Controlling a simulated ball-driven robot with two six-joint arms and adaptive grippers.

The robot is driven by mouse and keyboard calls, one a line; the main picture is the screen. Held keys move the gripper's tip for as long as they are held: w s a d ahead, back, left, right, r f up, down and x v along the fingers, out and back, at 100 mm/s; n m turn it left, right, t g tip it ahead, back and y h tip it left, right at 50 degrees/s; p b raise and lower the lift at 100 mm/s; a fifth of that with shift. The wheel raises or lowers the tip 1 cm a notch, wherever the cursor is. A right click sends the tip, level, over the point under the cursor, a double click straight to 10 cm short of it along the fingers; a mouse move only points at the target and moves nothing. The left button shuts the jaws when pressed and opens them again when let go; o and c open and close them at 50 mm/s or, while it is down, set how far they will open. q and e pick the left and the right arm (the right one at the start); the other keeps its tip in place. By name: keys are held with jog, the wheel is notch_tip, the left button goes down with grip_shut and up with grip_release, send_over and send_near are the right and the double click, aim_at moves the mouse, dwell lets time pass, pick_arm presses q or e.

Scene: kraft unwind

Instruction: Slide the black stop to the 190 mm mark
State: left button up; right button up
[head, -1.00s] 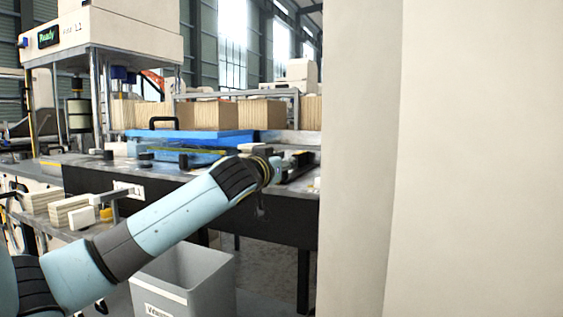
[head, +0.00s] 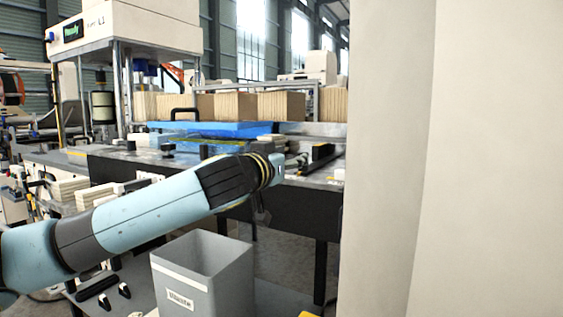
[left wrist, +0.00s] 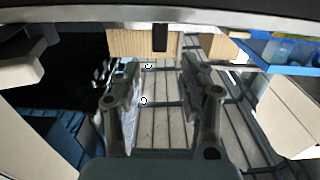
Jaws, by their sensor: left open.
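My left arm reaches in front of the bench in the head view. Its gripper (left wrist: 162,97) shows in the left wrist view with two fingers apart and nothing between them. In the head view the gripper is mostly hidden behind the wrist. A small black block (left wrist: 160,38) stands against a metal edge beyond the fingertips in the left wrist view, apart from them. I cannot tell whether it is the black stop. A dark rail (head: 318,158) lies on the bench right of my wrist in the head view. No scale marks are readable.
A blue tray or plate (head: 215,129) lies on the bench (head: 290,205), with tan stacks (head: 285,106) behind. A grey bin (head: 205,275) stands below my arm. Pale blocks (head: 70,188) lie at left. A large pale column (head: 440,160) blocks the right side.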

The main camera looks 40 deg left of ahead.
pick_arm(q)
jog(key=shift+v, duration=2.05)
